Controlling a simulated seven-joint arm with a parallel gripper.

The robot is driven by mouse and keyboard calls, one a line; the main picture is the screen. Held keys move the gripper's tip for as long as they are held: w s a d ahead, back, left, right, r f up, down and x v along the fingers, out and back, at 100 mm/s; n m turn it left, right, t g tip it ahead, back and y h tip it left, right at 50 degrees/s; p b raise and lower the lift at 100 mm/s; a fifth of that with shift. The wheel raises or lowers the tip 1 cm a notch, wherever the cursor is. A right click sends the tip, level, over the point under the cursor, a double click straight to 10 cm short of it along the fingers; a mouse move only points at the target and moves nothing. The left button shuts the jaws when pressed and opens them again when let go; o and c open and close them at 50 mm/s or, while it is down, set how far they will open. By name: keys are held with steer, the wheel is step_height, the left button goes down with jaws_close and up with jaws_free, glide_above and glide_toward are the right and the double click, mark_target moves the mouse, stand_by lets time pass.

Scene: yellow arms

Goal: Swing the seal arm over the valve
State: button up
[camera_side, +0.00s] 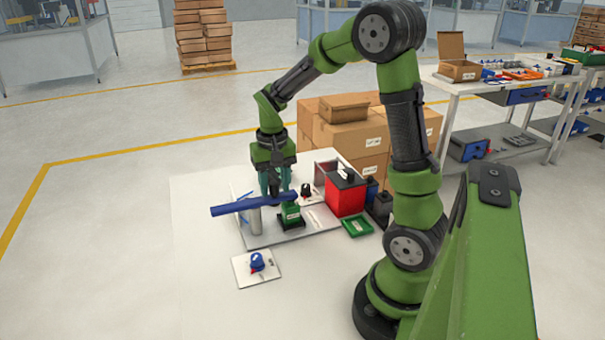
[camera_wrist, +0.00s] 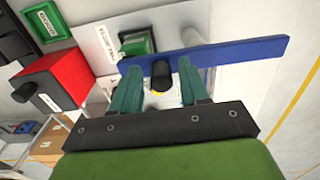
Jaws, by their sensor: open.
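The seal arm, a long blue bar (camera_side: 236,207), lies level on a pale post (camera_side: 255,221). Its right end overlaps the top of a green block with a dark base (camera_side: 291,217), which may be the valve; its label is unreadable. In the wrist view the blue bar (camera_wrist: 240,50) crosses the picture, with the green block (camera_wrist: 137,44) and post (camera_wrist: 192,37) just beyond it. My gripper (camera_side: 277,192) is open and low at the bar. In the wrist view its teal fingers (camera_wrist: 160,69) stand either side of a black knob (camera_wrist: 161,76) on the bar; contact is unclear.
A red box (camera_side: 345,196) and a green tray (camera_side: 357,227) stand to the right. A small plate with a blue part (camera_side: 257,262) lies in front. Cardboard boxes (camera_side: 345,130) stack behind. The floor to the left is clear.

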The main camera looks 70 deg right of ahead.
steer(key=shift+r, duration=3.55)
